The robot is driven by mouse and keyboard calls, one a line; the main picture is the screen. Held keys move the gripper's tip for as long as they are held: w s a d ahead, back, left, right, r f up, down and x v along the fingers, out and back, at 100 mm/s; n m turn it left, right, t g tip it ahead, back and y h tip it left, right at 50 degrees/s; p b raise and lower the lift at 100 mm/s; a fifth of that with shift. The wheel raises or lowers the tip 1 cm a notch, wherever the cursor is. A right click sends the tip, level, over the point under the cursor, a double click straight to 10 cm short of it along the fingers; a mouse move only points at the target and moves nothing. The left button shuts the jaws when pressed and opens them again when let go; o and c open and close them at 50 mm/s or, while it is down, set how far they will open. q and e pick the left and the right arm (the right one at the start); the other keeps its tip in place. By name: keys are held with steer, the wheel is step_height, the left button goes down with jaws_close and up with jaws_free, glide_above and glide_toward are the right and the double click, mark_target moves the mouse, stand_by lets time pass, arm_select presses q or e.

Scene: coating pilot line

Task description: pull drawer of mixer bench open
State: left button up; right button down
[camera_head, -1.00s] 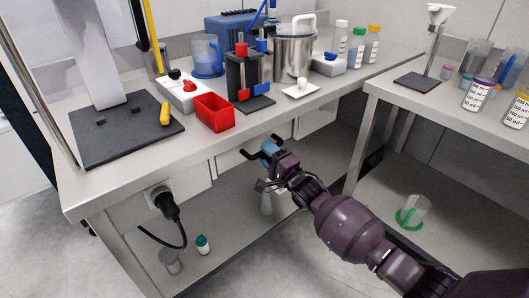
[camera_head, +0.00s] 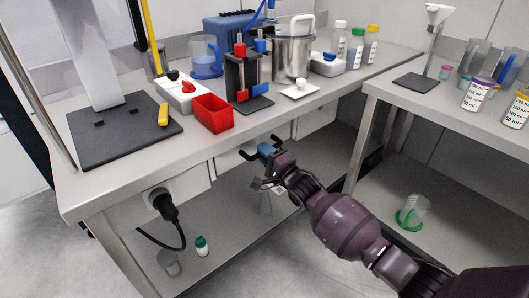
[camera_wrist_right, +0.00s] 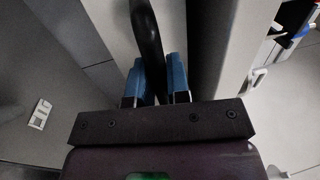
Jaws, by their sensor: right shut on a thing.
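The mixer bench (camera_head: 140,172) is a grey steel bench with a drawer under its top. The drawer front (camera_head: 229,161) is pale and carries a black bar handle (camera_head: 249,154). My right gripper (camera_head: 266,151), with blue fingertips, is shut on this handle in front of the drawer. In the right wrist view the black handle (camera_wrist_right: 147,35) runs between the two blue fingers of my right gripper (camera_wrist_right: 157,66). My gripper and forearm hide part of the drawer front, and I cannot tell how far it stands out. My left gripper is not in view.
On the bench top stand a red bin (camera_head: 212,113), a steel pot (camera_head: 292,56) and a black stand (camera_head: 243,82). A black plug (camera_head: 164,204) with a cable juts from the bench's front left. A second bench (camera_head: 388,95) stands at the right. Small bottles sit on the lower shelf.

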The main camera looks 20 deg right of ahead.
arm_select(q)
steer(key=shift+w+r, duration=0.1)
arm_select(e)
steer(key=shift+s, duration=0.15)
arm_select(q)
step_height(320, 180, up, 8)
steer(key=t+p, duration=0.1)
steer(key=p, duration=0.7)
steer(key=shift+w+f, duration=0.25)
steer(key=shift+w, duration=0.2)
arm_select(e)
steer(key=r+v, duration=0.2)
steer(key=v, duration=1)
steer(key=s+r+v, duration=0.1)
steer(key=r+v, duration=0.2)
steer(key=v, duration=1)
steer(key=shift+d, duration=0.15)
steer(key=shift+f, duration=0.1)
steer(key=c, duration=1.1)
jaws_free()
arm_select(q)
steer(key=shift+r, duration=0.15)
